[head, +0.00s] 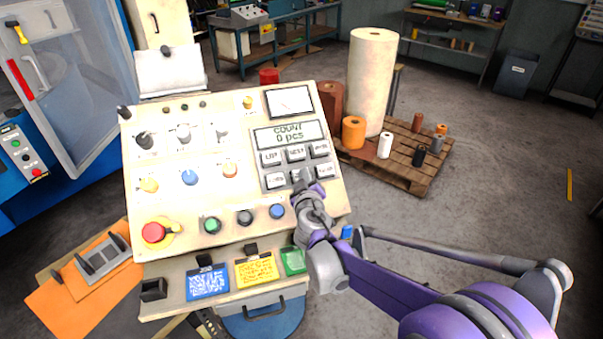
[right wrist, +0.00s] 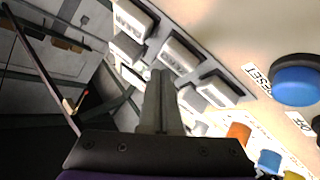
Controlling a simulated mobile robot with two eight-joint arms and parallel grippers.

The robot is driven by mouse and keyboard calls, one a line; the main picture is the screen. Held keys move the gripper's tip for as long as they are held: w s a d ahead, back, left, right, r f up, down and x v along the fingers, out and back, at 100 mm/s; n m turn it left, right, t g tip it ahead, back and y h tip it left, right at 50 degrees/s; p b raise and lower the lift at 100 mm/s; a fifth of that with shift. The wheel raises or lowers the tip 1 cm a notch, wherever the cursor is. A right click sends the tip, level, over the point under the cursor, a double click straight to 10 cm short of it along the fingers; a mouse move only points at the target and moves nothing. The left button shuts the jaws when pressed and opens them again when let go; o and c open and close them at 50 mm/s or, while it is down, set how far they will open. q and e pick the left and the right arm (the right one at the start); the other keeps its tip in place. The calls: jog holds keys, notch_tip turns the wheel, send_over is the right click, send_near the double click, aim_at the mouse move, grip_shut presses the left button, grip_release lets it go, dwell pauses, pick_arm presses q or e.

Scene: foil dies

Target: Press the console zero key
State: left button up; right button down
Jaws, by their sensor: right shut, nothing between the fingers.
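The sloped cream console (head: 200,160) fills the middle of the head view. Its display (head: 289,133) reads COUNT 0 pcs. Below it sit two rows of grey keys (head: 295,153); their small labels are too blurred to pick out the zero key. My right gripper (head: 302,181) is shut and empty, its tips at the lower row around the middle key, which it partly hides. In the right wrist view the shut fingers (right wrist: 160,80) point in among the grey keys (right wrist: 183,52); I cannot tell whether they touch one. My left gripper is not in view.
Below the keys are a blue button (head: 277,211), black and green buttons, and a red emergency stop (head: 153,232). The blue button labelled RESET (right wrist: 296,80) shows close in the right wrist view. A pallet (head: 400,165) with rolls stands right of the console.

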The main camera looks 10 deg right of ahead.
jog(key=shift+s+r, duration=0.1)
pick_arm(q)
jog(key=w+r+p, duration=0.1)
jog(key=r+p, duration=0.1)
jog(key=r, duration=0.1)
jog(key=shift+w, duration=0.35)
pick_arm(e)
jog(key=s+r, duration=0.1)
jog(key=r, duration=0.1)
jog(key=s+r, duration=0.1)
jog(key=r, duration=0.1)
jog(key=shift+s+d, duration=0.1)
jog(key=shift+s, duration=0.25)
jog(key=s+d+f+m+g+h, duration=0.25)
jog(key=s+d+m+g, duration=0.2)
jog(key=s, duration=0.75)
jog(key=s+a+f+g+y, duration=0.2)
jog(key=s+f, duration=0.2)
jog(key=s, duration=0.5)
jog(key=s+a+f+g+y, duration=0.2)
jog(key=s+f+g+y, duration=0.1)
jog(key=s, duration=0.6)
jog(key=shift+f, duration=0.9)
